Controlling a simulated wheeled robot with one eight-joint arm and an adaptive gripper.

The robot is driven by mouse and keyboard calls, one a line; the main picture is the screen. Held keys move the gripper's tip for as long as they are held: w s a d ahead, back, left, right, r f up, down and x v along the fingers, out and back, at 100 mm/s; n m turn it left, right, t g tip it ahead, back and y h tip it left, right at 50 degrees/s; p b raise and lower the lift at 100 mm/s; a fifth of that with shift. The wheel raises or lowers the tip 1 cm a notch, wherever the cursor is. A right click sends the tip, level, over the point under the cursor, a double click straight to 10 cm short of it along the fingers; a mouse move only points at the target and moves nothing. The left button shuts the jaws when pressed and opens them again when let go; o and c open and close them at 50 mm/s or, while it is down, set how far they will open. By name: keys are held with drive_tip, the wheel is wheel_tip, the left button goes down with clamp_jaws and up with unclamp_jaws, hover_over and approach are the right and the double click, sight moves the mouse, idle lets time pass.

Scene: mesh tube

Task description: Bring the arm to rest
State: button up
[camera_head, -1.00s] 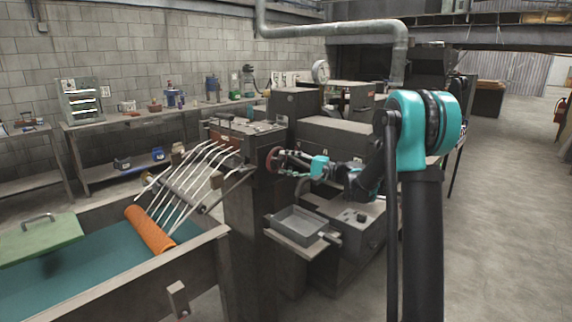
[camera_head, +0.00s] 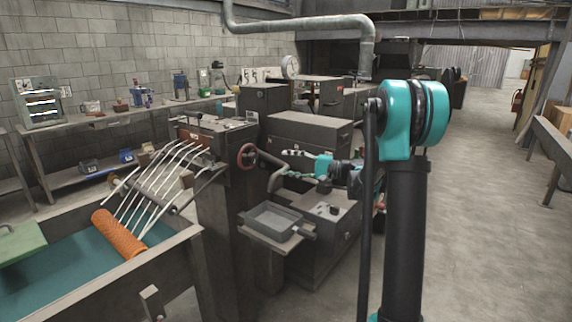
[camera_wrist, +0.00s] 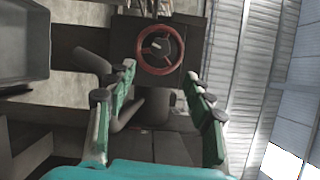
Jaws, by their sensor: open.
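My gripper (camera_head: 290,163) is open and empty in front of the dark machine, with its fingers pointing left. In the wrist view my gripper (camera_wrist: 162,95) has its two green fingers spread apart with nothing between them. A red handwheel (camera_head: 247,156) on the machine is to the left of the fingers and apart from them. It also shows beyond the fingertips in the wrist view (camera_wrist: 158,70). A dark curved pipe or handle (camera_head: 277,170) is close by the fingers; I cannot tell if they touch.
A grey tray (camera_head: 273,222) juts out below my gripper. An orange mesh tube (camera_head: 118,234) lies in the trough (camera_head: 165,262) at the left, below several pale rods (camera_head: 158,185). A workbench (camera_head: 110,121) lines the wall.

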drive_tip(key=s+d+f+n+g+h, duration=0.1)
drive_tip(key=s+f+h, duration=0.7)
drive_tip(key=s+f, duration=0.6)
drive_tip(key=s+d+f+n+h, duration=0.1)
drive_tip(key=s+d+f+h, duration=0.3)
drive_tip(key=s+d, duration=0.3)
drive_tip(key=s+d+f+n+h, duration=0.2)
drive_tip(key=s+d+f+h, duration=0.3)
drive_tip(key=s, duration=0.9)
drive_tip(key=d+f, duration=0.1)
drive_tip(key=d, duration=0.2)
drive_tip(key=shift+s+d+h, duration=0.15)
drive_tip(key=shift+d+h, duration=0.15)
idle(1.8)
